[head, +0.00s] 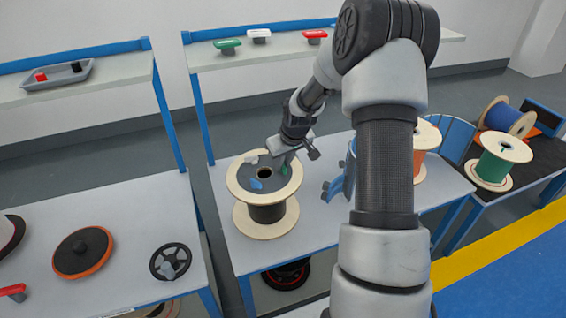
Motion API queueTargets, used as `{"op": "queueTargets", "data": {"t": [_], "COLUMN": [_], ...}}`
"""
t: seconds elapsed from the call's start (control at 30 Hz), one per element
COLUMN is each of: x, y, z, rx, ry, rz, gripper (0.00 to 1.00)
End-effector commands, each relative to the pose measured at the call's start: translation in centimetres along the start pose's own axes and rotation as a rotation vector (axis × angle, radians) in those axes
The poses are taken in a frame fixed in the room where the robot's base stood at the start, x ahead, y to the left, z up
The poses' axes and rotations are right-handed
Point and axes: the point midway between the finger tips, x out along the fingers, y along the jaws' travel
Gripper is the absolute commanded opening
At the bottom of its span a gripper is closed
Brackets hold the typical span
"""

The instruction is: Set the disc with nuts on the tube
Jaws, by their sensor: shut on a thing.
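A dark disc (258,186) with a central hole lies level at the top of a wooden-flanged reel (281,228) on the middle table. A blue nut and a grey nut show on the disc. My gripper (284,167) reaches down from the upper right to the disc's right side. It is shut on the disc there, though its fingertips are small and partly hidden. The reel stands upright, with dark winding between its pale flanges. The tube is not clearly seen; whether the disc rests on it or hangs just above cannot be told.
A black spoked wheel (170,261) and an orange-rimmed dark disc (82,251) lie on the left table. A blue curved holder (345,178) stands right of the reel. A green reel (497,160) and a blue reel (508,118) are at the far right. Shelves stand behind.

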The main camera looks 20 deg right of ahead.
Motion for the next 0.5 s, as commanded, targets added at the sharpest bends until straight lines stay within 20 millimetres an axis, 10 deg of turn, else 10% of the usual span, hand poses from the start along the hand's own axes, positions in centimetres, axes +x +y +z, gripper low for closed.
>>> {"op": "queueTargets", "data": {"t": [0.5], "x": [0.13], "y": [0.44], "z": [-0.75], "rx": [0.000], "ry": [0.004], "rz": [0.001], "gripper": [0.00]}}
